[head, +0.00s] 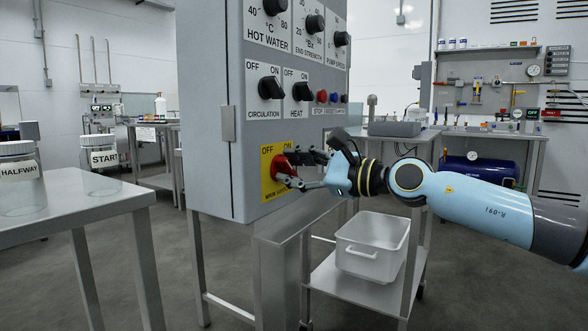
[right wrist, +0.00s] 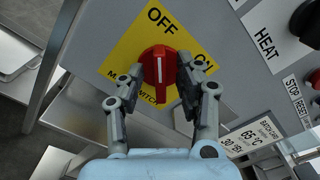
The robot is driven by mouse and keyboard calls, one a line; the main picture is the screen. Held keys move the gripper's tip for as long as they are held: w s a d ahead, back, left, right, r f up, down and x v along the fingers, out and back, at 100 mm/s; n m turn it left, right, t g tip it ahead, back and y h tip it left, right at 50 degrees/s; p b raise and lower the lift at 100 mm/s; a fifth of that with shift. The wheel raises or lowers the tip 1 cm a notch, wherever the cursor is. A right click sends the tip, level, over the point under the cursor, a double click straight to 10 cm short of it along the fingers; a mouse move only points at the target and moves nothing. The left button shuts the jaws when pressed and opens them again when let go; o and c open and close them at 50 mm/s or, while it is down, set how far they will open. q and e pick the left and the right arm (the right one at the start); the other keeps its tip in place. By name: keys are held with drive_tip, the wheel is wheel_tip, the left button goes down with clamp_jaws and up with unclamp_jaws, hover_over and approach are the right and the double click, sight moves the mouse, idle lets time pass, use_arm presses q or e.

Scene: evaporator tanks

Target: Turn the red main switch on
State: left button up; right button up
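The red main switch (head: 282,168) sits on a yellow plate (head: 268,192) low on the front of the grey control cabinet. In the right wrist view the red knob (right wrist: 158,68) has a white line, and that line points at the word OFF; ON is to the right of the knob. My right gripper (head: 300,168) reaches in from the right at the switch. In the wrist view its two fingers (right wrist: 158,82) are apart, one on each side of the knob, with narrow gaps and no clear grip. My left gripper is not in view.
Black CIRCULATION (head: 270,89) and HEAT (head: 301,91) knobs sit above the switch. A metal ledge (head: 290,232) is below my right gripper. A white bin (head: 372,246) stands on a low shelf. A table (head: 60,207) with jars is at the left.

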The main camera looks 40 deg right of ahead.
drive_tip(key=shift+c, duration=0.3)
clamp_jaws()
